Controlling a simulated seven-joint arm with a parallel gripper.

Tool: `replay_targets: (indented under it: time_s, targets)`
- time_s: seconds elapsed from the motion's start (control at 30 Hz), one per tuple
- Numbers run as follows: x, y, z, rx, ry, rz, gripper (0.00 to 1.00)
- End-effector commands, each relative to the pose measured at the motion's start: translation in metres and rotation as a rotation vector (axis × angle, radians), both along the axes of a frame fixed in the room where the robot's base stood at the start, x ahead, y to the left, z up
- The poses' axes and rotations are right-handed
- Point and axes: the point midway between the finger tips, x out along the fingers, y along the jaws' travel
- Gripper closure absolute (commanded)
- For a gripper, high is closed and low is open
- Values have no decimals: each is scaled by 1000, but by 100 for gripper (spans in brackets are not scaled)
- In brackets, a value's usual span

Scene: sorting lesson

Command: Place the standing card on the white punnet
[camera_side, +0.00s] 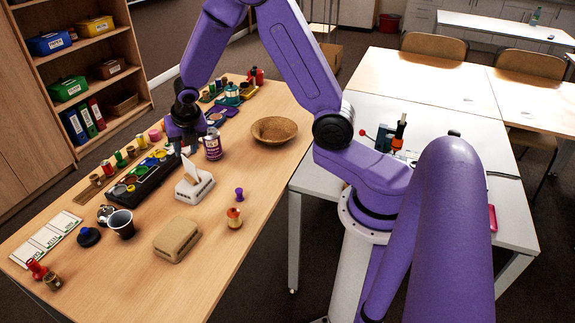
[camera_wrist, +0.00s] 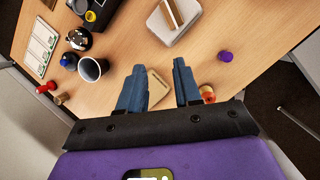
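The standing card (camera_side: 199,180) is a pale folded card. In the side view it stands on top of the white punnet (camera_side: 183,195), a low, pale, rounded block on the table. In the wrist view the card (camera_wrist: 172,14) shows as two thin tan edges on the punnet (camera_wrist: 185,31), at the top of the picture. My gripper (camera_wrist: 159,68) is open, with its two blue fingers apart and nothing between them. In the side view my gripper (camera_side: 187,145) is above the table, behind the punnet and apart from the card; its fingertips are hard to make out there.
A tan block (camera_side: 177,240), a dark cup (camera_side: 121,224), an orange-topped peg figure (camera_side: 234,218) and a purple peg (camera_side: 239,194) stand nearby. A black tray of colored pots (camera_side: 145,172), a labelled purple can (camera_side: 212,144) and a woven bowl (camera_side: 274,130) are farther back. The front right table is clear.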

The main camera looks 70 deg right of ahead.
Motion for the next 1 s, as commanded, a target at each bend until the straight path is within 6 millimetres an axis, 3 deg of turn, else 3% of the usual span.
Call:
replay_targets:
  time_s: [0.2, 0.5, 0.8, 1.0]
  targets:
    - [-55, 48, 36, 140, -18, -298, 66]
    - [-157, 89, 69, 315, 29, -708, 66]
    - [-273, 96, 89, 403, 140, -1099, 66]
    - [-325, 89, 95, 399, 196, -1271, 66]
